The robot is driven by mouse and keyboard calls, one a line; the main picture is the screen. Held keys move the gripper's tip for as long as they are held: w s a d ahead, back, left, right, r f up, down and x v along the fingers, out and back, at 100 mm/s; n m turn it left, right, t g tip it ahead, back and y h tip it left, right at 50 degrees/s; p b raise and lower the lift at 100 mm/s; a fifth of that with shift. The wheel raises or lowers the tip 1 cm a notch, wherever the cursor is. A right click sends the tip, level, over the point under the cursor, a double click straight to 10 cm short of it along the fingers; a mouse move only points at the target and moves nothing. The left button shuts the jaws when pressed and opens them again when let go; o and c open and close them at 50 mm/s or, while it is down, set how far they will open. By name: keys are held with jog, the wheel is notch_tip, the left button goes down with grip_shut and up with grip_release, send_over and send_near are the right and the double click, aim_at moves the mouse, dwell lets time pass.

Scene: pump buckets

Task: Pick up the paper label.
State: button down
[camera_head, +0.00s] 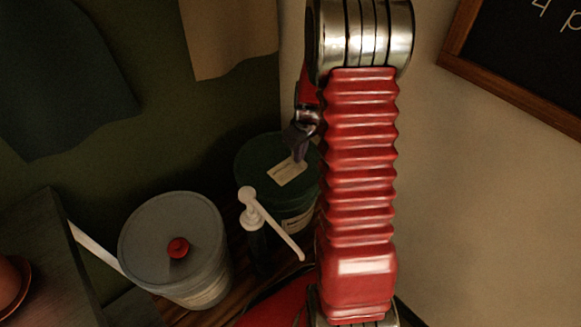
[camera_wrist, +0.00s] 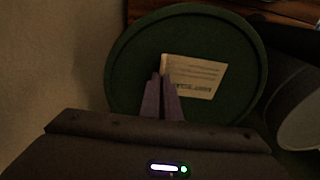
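The paper label (camera_wrist: 200,76) is a cream rectangle with printed text. It is on the dark green lid (camera_wrist: 125,65) of a bucket and shows in the head view (camera_head: 287,173) too. My gripper (camera_wrist: 160,77) reaches over the lid, its two purple fingers close together with a narrow gap. Their tips are at the label's left edge in the wrist view. In the head view my gripper (camera_head: 299,155) comes down at the label's upper edge. I cannot tell whether the fingers pinch the paper.
A grey bucket (camera_head: 165,235) with a red cap (camera_head: 178,248) stands to the left. A wall is close on the right, with a framed blackboard (camera_head: 530,50).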

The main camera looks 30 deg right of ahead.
jog(key=shift+r, duration=0.1)
notch_tip(320, 180, up, 10)
dwell(0.6)
dwell(0.5)
notch_tip(320, 180, up, 6)
jog(key=shift+f, duration=0.1)
dwell(0.9)
